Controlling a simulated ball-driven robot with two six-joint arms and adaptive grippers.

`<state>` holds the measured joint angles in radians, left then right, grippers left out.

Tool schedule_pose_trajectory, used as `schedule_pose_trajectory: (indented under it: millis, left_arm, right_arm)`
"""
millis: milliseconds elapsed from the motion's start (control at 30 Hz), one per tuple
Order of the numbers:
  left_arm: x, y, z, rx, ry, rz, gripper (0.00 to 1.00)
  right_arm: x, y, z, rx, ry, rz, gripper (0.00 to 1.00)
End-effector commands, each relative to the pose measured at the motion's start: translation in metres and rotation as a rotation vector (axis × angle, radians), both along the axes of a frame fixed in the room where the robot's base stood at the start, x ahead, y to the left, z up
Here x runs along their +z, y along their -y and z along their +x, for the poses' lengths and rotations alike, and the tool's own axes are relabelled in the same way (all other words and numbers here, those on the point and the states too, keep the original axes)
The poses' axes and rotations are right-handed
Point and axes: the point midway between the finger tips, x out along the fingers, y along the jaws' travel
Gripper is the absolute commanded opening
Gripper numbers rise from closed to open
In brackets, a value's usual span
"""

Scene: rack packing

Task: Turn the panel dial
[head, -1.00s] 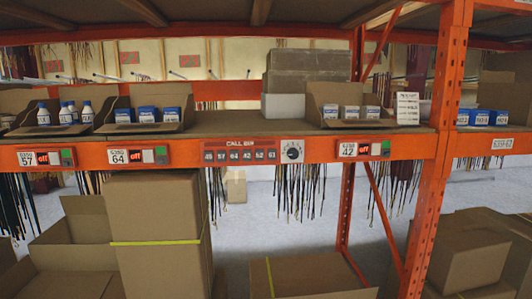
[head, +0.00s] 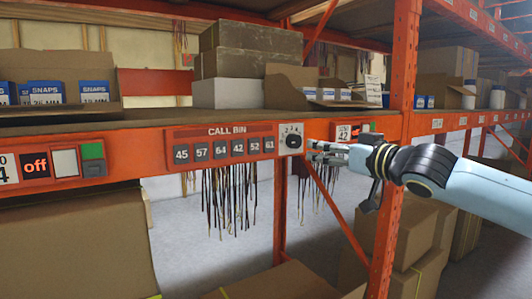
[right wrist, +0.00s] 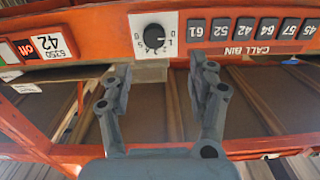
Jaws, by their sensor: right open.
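The panel dial (head: 293,138) is a black round knob on a white scale plate at the right end of the red CALL BIN panel (head: 224,132). In the right wrist view the dial (right wrist: 154,36) shows upside down, above the gripper. My right gripper (head: 316,149) is just right of the dial in the head view, pointing left at it. In the right wrist view my right gripper (right wrist: 160,70) is open and empty. Its fingers spread to either side below the dial, with a visible gap from the knob. My left gripper is not in view.
The panel sits on the orange shelf beam (head: 150,140). An orange upright post (head: 398,130) stands behind my right arm. A bin label 42 (right wrist: 52,42) with a red off display is beside the dial. Dark straps (head: 230,195) hang below the beam.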

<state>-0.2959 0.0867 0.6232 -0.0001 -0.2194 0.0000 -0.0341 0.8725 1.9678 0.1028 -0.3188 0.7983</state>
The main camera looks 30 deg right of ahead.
Motion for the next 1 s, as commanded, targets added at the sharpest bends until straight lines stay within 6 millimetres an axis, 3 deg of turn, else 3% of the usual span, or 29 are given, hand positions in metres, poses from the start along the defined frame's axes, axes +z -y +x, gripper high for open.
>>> schedule_pose_trajectory:
  millis: [100, 367, 800, 1000]
  left_arm:
    - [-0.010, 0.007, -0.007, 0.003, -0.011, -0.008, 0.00]
    - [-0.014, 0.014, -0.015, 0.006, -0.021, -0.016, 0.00]
    - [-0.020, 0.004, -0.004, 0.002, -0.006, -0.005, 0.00]
    - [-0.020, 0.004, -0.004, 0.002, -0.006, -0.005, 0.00]
  right_arm:
    - [0.001, 0.005, 0.003, -0.002, 0.012, -0.023, 0.59]
    - [0.003, 0.006, 0.017, -0.010, 0.017, -0.019, 0.59]
    - [0.003, -0.003, 0.088, -0.002, 0.015, -0.013, 0.59]
    - [0.003, -0.003, 0.108, -0.003, 0.015, -0.019, 0.59]
